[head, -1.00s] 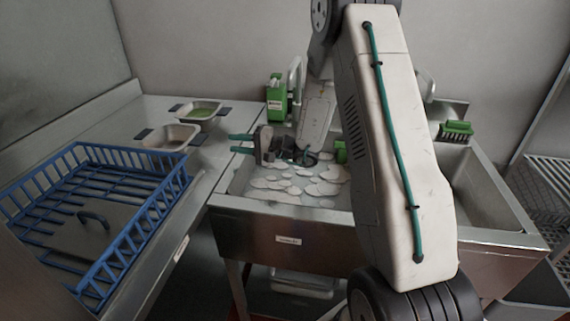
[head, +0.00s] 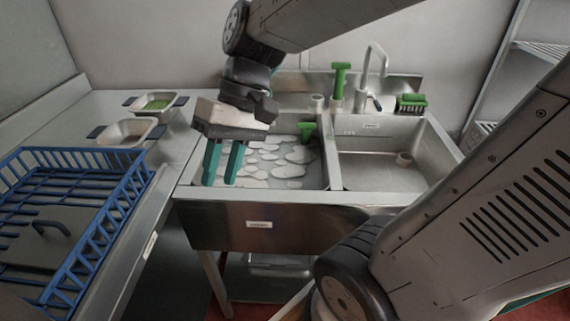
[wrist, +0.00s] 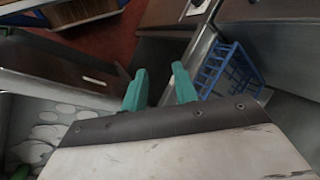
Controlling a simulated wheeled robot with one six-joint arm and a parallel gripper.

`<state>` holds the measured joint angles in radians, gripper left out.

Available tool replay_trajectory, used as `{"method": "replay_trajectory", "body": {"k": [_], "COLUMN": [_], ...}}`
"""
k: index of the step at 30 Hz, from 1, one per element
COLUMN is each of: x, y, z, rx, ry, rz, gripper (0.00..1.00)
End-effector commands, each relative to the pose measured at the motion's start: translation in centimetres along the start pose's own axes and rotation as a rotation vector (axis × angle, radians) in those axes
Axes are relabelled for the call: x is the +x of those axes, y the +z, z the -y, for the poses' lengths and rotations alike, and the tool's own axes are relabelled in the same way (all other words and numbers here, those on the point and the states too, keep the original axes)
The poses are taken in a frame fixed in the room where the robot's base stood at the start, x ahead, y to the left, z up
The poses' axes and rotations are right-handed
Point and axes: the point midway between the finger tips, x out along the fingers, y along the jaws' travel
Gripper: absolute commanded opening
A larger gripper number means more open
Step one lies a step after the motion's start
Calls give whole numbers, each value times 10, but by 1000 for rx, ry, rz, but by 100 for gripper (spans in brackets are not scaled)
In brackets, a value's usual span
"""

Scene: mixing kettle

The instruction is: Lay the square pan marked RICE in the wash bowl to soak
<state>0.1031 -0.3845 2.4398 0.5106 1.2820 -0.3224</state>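Two square metal pans with dark handles stand on the left counter in the head view. The nearer pan (head: 128,133) looks empty or pale inside, and the farther pan (head: 158,103) holds something green. I cannot read a RICE mark on either. The wash bowl appears to be the left sink basin (head: 318,180), with pale suds on its water; the suds also show in the wrist view (wrist: 50,133). My gripper (head: 219,183) points down at the left front of this basin, right of the pans. Its teal fingers (wrist: 160,84) are apart with nothing between them.
A blue rack (head: 95,240) with a dark lid (head: 30,245) stands on the counter at front left. The right basin (head: 385,175) looks mostly empty. A tap (head: 366,80), a green-handled tool (head: 340,80) and a green brush (head: 410,103) stand behind the basins.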

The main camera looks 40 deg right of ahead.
Motion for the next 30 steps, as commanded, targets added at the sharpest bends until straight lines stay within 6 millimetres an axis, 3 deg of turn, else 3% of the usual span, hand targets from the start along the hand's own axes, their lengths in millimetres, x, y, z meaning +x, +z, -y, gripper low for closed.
{"method": "replay_trajectory", "body": {"k": [3, 10, 15, 30], "x": [-9, -28, -34, -34], "y": [34, 68, 76, 76], "z": [-17, -48, -58, -59], "rx": [-16, -11, -6, -5], "ry": [184, 437, 504, 508], "rz": [-47, -159, -198, -200], "gripper": [29, 29, 29, 29]}}
